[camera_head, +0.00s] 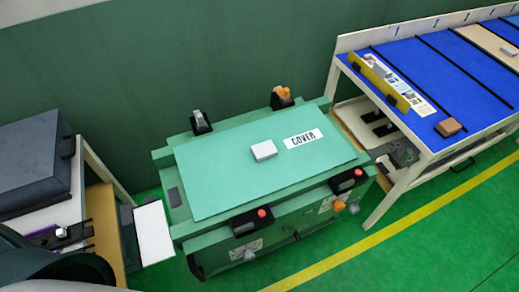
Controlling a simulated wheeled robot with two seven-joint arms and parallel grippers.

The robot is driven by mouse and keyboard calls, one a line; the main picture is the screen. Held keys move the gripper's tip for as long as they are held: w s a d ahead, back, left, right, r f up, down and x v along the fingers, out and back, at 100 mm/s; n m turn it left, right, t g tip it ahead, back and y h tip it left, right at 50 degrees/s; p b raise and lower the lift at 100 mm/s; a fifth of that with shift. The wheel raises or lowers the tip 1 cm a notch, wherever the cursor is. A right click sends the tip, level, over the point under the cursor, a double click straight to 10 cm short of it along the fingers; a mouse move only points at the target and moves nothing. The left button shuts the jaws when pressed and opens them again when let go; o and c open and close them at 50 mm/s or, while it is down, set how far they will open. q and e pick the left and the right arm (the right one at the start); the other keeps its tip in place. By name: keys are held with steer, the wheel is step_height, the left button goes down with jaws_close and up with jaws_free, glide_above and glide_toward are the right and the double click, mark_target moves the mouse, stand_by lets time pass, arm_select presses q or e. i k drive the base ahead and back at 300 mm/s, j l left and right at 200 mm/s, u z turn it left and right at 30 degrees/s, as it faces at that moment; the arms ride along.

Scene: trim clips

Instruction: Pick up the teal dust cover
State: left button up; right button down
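The teal dust cover (225,168) is a flat rectangular panel lying on top of a green machine (215,238) in the middle of the view. It carries a white label (304,138) reading COVER and a small pale block (264,150) near its middle. What lies beneath the cover is hidden. Neither of my grippers can be made out in the head view, and nothing is touching the cover.
Black fittings with red buttons (262,213) line the machine's front edge; two more fittings (201,121) stand behind. A blue-topped table (430,72) is at right. A dark grey case (38,160) sits at left. Green floor (420,240) is clear in front.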

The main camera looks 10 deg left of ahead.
mark_target(221, 173)
steer(key=i+l+u, duration=0.15)
steer(key=l+u, duration=0.45)
steer(key=l, duration=0.2)
steer(key=i+l+u, duration=0.1)
steer(key=l+u, duration=0.15)
steer(key=l, duration=0.2)
